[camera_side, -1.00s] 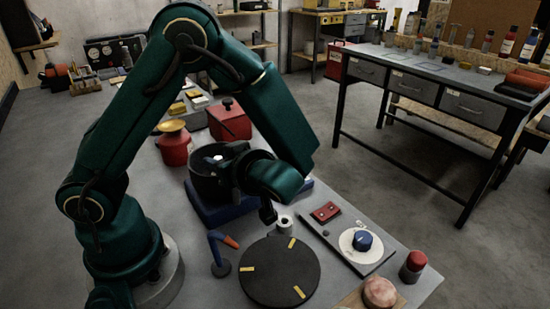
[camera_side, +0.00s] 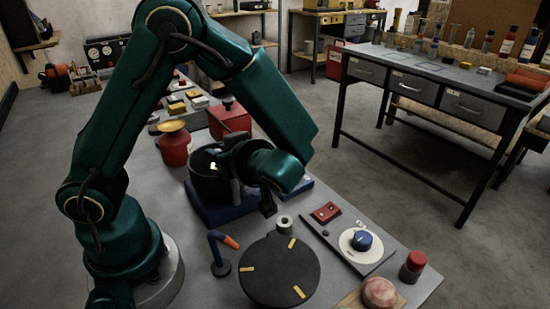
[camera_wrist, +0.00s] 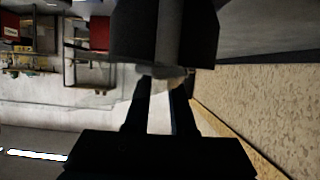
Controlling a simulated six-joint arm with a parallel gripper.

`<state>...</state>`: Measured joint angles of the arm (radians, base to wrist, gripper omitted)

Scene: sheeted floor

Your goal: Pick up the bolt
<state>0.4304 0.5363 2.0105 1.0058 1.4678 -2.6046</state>
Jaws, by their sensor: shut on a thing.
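My gripper (camera_side: 267,208) points down above the bench, close to a pale grey ring. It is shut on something. In the wrist view its two dark fingers (camera_wrist: 161,82) run up to a dark, faceted piece (camera_wrist: 165,35), which looks like the bolt. A small pale patch shows where they meet. The fingers hide part of the hold. In the side view the bolt cannot be told apart from the dark gripper tip.
A black disc with yellow marks (camera_side: 280,272) lies in front of the gripper. The grey ring (camera_side: 284,223) stands just behind it. A blue and orange bent piece (camera_side: 220,253) is to the left. A red block (camera_side: 326,212) and a blue knob (camera_side: 362,240) are to the right. A dark pot (camera_side: 207,178) is behind.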

